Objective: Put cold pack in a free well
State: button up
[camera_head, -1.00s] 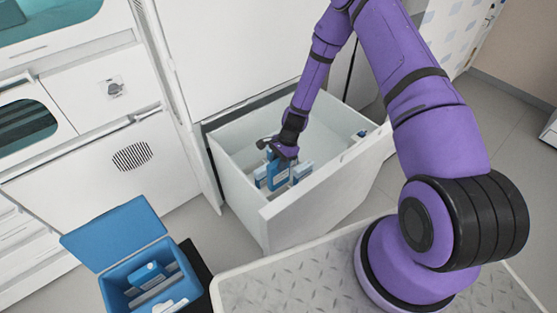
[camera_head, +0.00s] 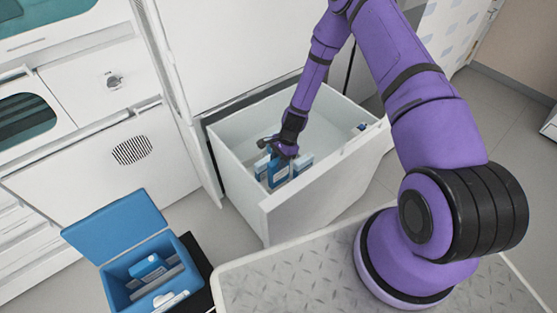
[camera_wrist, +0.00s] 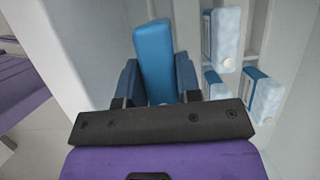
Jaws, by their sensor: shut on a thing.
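My gripper (camera_head: 281,152) is inside the open white drawer (camera_head: 232,172), near its left front part. It is shut on a blue cold pack (camera_head: 278,172), which stands roughly upright between the fingers. In the wrist view the held cold pack (camera_wrist: 154,62) rises between the two dark fingers of my gripper (camera_wrist: 157,84). Other blue and white cold packs (camera_wrist: 223,42) stand in the drawer to the right of it. The blue cooler box (camera_head: 118,270) stands open on the floor at the lower left. It holds a blue pack (camera_head: 148,267) beside pale dividers; its wells are too small to judge.
The cooler's lid (camera_head: 115,228) is raised at its back. The drawer's high front wall (camera_head: 320,187) lies between my gripper and my base. White cabinets (camera_head: 85,150) stand at the left. Bare floor shows between cooler and drawer.

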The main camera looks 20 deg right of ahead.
aim_at(279, 175)
jog(key=shift+f, duration=0.15)
jog(key=shift+f, duration=1.7)
jog(key=shift+f, duration=1.25)
jog(key=shift+f, duration=1.4)
